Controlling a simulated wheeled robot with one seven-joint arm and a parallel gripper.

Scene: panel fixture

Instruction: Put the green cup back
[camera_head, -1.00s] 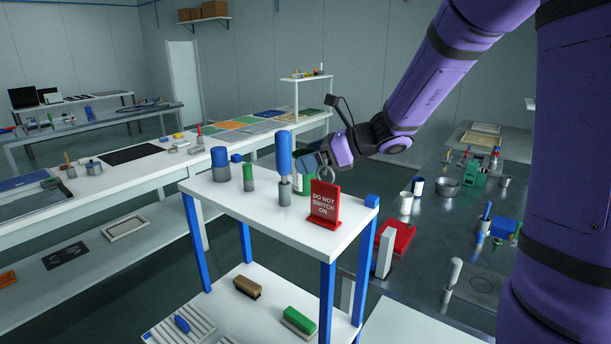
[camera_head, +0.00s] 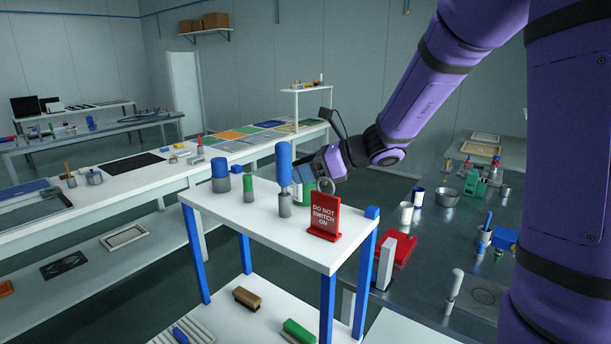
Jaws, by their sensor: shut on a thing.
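The green cup (camera_head: 308,195), green with a pale part at its left, is at the top of the white stand, behind the red sign and a blue-handled tool. My gripper (camera_head: 306,173) reaches in from the right and is shut on the cup near its upper part. The tool and the sign hide much of the cup and the fingertips. I cannot tell whether its base touches the stand top.
The white stand (camera_head: 240,217) has blue legs. A cluttered dark bench (camera_head: 425,260) stands right.

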